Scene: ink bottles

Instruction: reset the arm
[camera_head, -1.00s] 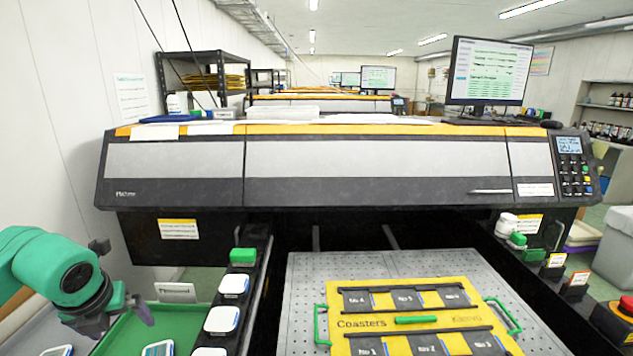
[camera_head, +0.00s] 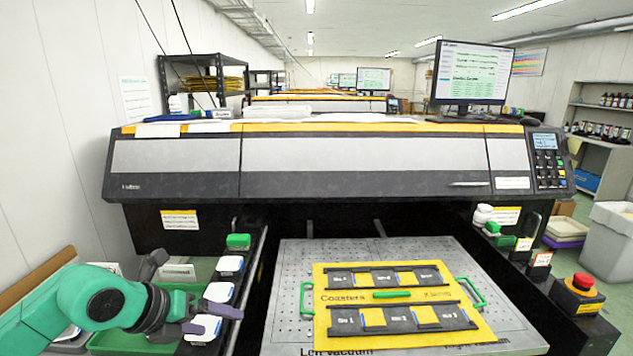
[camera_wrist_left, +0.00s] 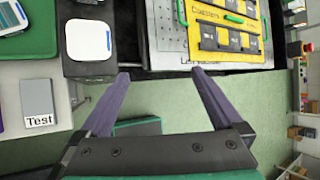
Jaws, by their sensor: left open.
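My left gripper (camera_head: 192,291) is in from the left in the head view, above the green tray (camera_head: 118,342) and the white coaster-like pieces on the dark rail. In the left wrist view its two purple fingers (camera_wrist_left: 159,76) are spread apart with nothing between them. A white piece (camera_wrist_left: 89,40) lies on the dark rail, left of the fingers in that view. My right gripper does not show.
A yellow Coasters jig (camera_head: 400,338) with green handles lies on the perforated metal bed (camera_head: 287,300) of a large printer (camera_head: 330,168). A red stop button (camera_head: 583,282) stands at the right. A grey block marked Test (camera_wrist_left: 38,102) is left in the wrist view.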

